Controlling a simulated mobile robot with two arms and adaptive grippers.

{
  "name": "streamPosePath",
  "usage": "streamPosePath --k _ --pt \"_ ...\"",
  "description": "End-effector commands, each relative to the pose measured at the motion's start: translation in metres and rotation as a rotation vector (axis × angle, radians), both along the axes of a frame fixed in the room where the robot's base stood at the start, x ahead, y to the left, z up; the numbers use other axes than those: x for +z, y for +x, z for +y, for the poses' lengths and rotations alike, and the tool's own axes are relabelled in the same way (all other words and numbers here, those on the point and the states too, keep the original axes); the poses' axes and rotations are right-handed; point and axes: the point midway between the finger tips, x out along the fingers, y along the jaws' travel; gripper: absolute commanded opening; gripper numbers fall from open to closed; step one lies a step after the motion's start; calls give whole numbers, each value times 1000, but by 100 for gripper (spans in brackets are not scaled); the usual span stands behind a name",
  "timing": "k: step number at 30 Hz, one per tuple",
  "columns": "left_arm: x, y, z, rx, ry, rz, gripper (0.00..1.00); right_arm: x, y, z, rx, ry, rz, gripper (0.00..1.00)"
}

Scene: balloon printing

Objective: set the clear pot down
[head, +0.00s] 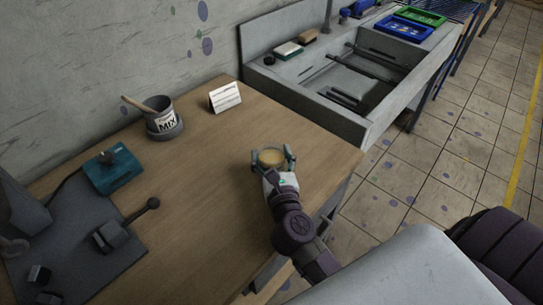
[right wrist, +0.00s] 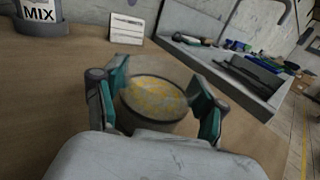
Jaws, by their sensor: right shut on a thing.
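The clear pot (head: 271,156) is a small round vessel with yellowish contents, near the right part of the wooden table. It also shows in the right wrist view (right wrist: 155,100), upright between two teal-padded fingers. My right gripper (head: 272,161) is shut on the pot from the near side. The pot's base is hidden by the gripper, so I cannot tell whether it touches the table. My left gripper is not in view.
A MIX can (head: 163,124) with a wooden stick stands at the back left, with a white card (head: 225,97) to its right. A teal box (head: 113,172) and a grey plate with a lever (head: 70,240) lie left. A sink (head: 352,85) adjoins the table at the back right. The table's middle is clear.

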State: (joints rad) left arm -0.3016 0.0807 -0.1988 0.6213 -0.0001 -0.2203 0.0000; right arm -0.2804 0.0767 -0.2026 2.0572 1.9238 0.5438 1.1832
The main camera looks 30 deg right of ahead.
Motion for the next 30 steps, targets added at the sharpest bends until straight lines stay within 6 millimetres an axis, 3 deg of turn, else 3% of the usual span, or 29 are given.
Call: streamPosePath --k 8,9,13,26,30 --pt "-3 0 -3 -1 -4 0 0 -2 0 0 0 0 -1 27" --pt "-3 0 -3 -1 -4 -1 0 -3 0 0 0 0 0 73" --pt "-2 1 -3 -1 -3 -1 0 -2 0 0 0 0 0 94" --pt "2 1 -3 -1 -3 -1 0 2 -1 0 1 1 0 96" --pt "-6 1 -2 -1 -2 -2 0 -3 -22 7 2 2 4 96"
